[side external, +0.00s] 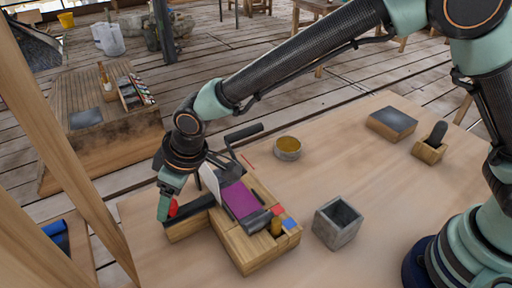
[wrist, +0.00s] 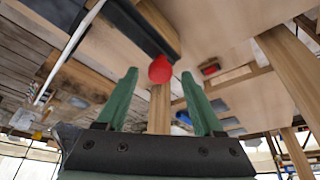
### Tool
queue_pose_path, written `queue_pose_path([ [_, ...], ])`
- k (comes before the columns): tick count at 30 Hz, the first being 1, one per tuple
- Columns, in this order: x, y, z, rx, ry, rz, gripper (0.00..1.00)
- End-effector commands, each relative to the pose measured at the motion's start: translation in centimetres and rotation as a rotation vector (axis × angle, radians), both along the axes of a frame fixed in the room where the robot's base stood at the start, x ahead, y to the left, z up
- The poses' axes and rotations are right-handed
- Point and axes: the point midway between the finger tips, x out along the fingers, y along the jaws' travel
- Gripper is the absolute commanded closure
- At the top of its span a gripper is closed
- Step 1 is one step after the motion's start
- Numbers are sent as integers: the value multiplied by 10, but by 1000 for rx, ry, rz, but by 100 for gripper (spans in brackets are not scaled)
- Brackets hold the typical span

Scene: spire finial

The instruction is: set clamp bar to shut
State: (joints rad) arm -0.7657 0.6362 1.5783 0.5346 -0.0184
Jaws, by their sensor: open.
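A dark bar with a red knob (side external: 173,207), which I take for the clamp bar (side external: 195,203), lies low across the left end of a wooden fixture (side external: 252,249). A purple patch (side external: 238,198) lies on the fixture. My gripper (side external: 164,208) points down at the bar's knob end, open. In the wrist view the red knob (wrist: 160,69) shows between the tips of my open green fingers (wrist: 160,76), with the dark bar (wrist: 133,22) running up beyond it. I cannot tell whether the fingers touch the knob. My wrist hides part of the fixture's far side.
A second dark handle (side external: 244,133) rises behind the fixture. A grey square cup (side external: 338,223) stands right of it, and a round tin (side external: 288,148) behind. A dark-topped block (side external: 392,123) and a wooden holder (side external: 430,149) stand farther right. The table (side external: 345,130) between is clear.

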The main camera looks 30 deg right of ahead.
Motion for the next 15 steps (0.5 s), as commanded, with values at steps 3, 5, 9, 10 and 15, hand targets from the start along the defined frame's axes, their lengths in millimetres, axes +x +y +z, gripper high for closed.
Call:
queue_pose_path([
  [3, 2, 2, -6, 0, 0, 0, 31],
  [5, 2, 2, -7, 0, 0, 0, 31],
  [9, 2, 2, -7, 0, 0, 0, 31],
  [10, 2, 2, -7, 0, 0, 0, 31],
  [15, 2, 2, -7, 0, 0, 0, 66],
])
